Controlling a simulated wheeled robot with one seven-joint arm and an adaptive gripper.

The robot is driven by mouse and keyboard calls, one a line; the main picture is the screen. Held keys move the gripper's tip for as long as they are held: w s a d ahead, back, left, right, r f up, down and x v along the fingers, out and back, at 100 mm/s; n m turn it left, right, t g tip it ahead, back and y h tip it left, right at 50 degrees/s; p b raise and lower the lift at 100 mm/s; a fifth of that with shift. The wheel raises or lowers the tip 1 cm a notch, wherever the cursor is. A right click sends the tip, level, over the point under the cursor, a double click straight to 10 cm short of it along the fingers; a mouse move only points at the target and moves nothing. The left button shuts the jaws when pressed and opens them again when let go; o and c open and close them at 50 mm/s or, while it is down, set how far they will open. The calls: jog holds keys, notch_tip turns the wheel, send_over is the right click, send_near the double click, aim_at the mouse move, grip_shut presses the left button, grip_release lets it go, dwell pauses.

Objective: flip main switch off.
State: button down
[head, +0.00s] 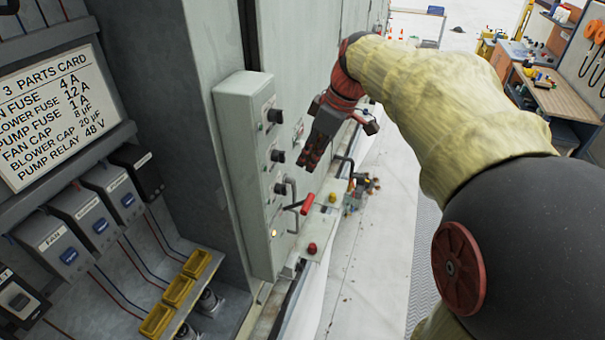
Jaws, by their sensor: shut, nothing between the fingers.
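A grey control box (236,150) stands on the pale cabinet wall near the middle of the head view. It carries several dark knobs, small labels and a lit amber lamp (273,233). A lever with a red handle (308,203) sticks out from its lower part, and it looks like the main switch. Its label is too small to read. My gripper (308,166) points down in front of the box, above the red handle and apart from it. Its fingers are shut and empty. My arm comes in from the right.
An open cabinet at left holds a parts card (50,113), grey modules (113,190) and yellow bins (178,290). A bent pipe, red and yellow knobs and brass fittings (357,190) sit near the lever. A workbench (560,95) stands at the far right.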

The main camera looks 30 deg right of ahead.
jog(key=shift+w+d+r, duration=0.25)
jog(key=shift+d+r, duration=0.15)
jog(key=shift+r, duration=0.1)
jog(key=shift+f, duration=0.1)
jog(key=p, duration=0.2)
send_over(305, 203)
notch_tip(305, 203, down, 12)
jog(key=shift+w+a+f, duration=0.25)
jog(key=shift+f, duration=0.2)
jog(key=shift+s+f+b, duration=0.1)
jog(key=shift+f+b, duration=0.05)
jog(key=shift+b, duration=0.15)
jog(key=shift+s+d+f+y+b, duration=0.2)
jog(key=shift+s+d+y+b, duration=0.1)
jog(key=shift+b, duration=0.55)
